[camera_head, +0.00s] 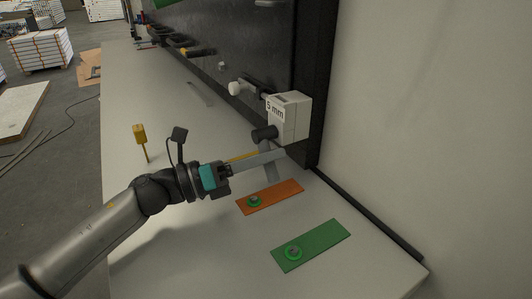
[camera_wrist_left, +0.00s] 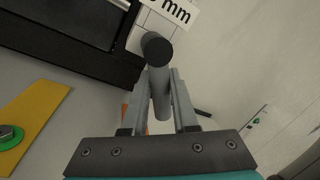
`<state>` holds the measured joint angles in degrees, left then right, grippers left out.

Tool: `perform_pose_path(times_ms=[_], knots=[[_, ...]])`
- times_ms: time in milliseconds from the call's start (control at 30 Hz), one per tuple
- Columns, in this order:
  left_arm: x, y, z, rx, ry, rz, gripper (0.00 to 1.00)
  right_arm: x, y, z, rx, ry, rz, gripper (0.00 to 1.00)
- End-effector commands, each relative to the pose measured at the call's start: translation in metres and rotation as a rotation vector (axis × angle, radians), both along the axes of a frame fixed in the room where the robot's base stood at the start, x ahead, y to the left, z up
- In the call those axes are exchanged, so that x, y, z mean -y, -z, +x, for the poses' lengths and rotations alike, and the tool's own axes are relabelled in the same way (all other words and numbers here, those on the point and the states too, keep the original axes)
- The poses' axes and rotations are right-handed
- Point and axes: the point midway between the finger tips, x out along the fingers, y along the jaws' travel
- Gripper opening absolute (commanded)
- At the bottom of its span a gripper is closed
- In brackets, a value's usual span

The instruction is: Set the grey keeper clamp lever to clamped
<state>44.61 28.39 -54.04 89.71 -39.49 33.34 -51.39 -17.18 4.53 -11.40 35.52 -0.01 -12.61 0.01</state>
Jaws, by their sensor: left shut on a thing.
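The white clamp block marked "5 mm" (camera_head: 289,118) is fixed low on the dark upright frame. Its grey lever (camera_wrist_left: 161,95) has a dark round end (camera_wrist_left: 157,48); in the head view this dark end (camera_head: 264,133) sticks out at the block's lower left. My left gripper (camera_head: 272,157) reaches in from the left just below the block. In the left wrist view its two fingers (camera_wrist_left: 161,88) lie on either side of the grey lever, shut on it. The fingers partly hide the lever in the head view. My right gripper is out of view.
An orange plate (camera_head: 284,193) and a green plate (camera_head: 325,240), each with a green ring, lie on the pale bench below the gripper. A white knob (camera_head: 235,89) projects from the panel above. A yellow-handled tool (camera_head: 140,134) stands at left.

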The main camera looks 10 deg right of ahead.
Motion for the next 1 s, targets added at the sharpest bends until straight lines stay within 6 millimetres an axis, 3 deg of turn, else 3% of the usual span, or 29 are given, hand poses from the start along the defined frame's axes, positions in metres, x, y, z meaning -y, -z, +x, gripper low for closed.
perform_pose_path(times_ms=[467, 500, 700, 1000], knots=[[0.0003, -0.0001, -0.0008, -0.017, 0.001, -0.006, 0.0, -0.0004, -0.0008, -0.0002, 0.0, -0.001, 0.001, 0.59], [0.0003, -0.0001, -0.0008, -0.016, 0.001, -0.006, 0.3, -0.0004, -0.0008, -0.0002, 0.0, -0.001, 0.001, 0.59], [0.0003, -0.0002, -0.0007, -0.015, 0.001, -0.006, 0.53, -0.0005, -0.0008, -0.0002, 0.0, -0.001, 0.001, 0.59], [-0.0007, 0.0, -0.0006, -0.014, 0.0, -0.005, 0.57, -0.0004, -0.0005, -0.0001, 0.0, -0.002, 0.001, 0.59]])
